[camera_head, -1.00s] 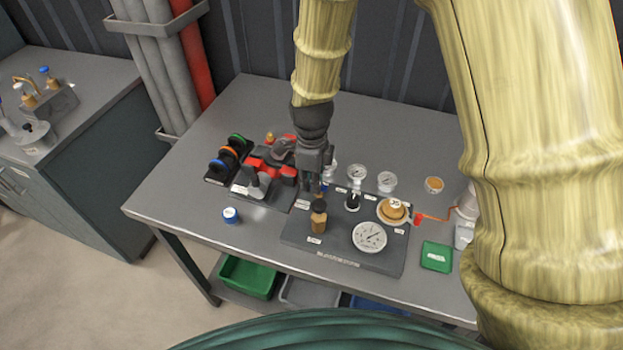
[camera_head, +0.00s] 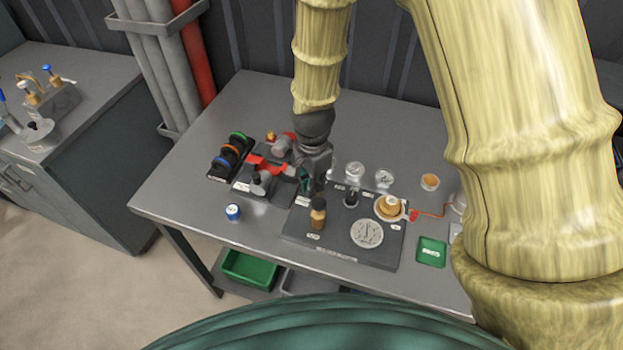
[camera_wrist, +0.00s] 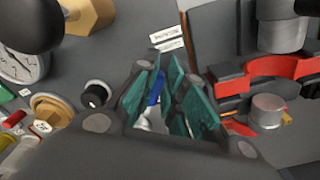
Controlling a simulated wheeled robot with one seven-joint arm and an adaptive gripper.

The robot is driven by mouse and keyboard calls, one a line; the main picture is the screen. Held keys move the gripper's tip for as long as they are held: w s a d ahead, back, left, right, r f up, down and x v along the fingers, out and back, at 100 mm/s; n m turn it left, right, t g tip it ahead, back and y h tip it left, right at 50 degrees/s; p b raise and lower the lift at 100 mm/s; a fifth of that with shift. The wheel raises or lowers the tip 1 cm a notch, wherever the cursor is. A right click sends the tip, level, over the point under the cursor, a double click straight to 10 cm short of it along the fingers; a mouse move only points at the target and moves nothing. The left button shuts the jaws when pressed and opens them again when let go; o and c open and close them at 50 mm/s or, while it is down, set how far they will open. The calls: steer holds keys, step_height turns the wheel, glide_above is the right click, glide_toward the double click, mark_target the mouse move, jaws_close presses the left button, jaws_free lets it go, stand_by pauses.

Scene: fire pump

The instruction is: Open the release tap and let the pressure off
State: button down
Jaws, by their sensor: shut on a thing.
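My gripper (camera_head: 313,187) is low over the left back part of the dark pump board (camera_head: 300,230). In the wrist view its teal-padded fingers (camera_wrist: 168,92) are closed around a small part with a blue piece (camera_wrist: 155,88) and pale metal below it. This seems to be the release tap; the fingers hide most of it, and its angle cannot be told. A large round gauge (camera_head: 367,233) is at the board's front right; its reading is unclear. A brass fitting with a black top (camera_head: 318,214) stands in front of my gripper.
A red and grey clamp-like device (camera_head: 268,168) stands close left of my gripper. A small black knob (camera_wrist: 96,94) and a brass cap (camera_head: 389,206) are to the right on the board. A blue-topped can (camera_head: 233,212) and a green pad (camera_head: 431,251) lie near the table's front.

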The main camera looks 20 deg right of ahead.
steer(key=n, duration=0.3)
steer(key=shift+s+d+r+n+p, duration=0.15)
steer(key=shift+d+n+p, duration=0.05)
steer(key=shift+n+p, duration=0.15)
steer(key=shift+s+d+n, duration=0.1)
steer(key=shift+n, duration=0.75)
steer(key=shift+s+d+n, duration=0.1)
steer(key=shift+n, duration=0.7)
steer(key=c, duration=1.5)
jaws_free()
step_height(320, 180, up, 12)
steer(key=shift+s, duration=0.15)
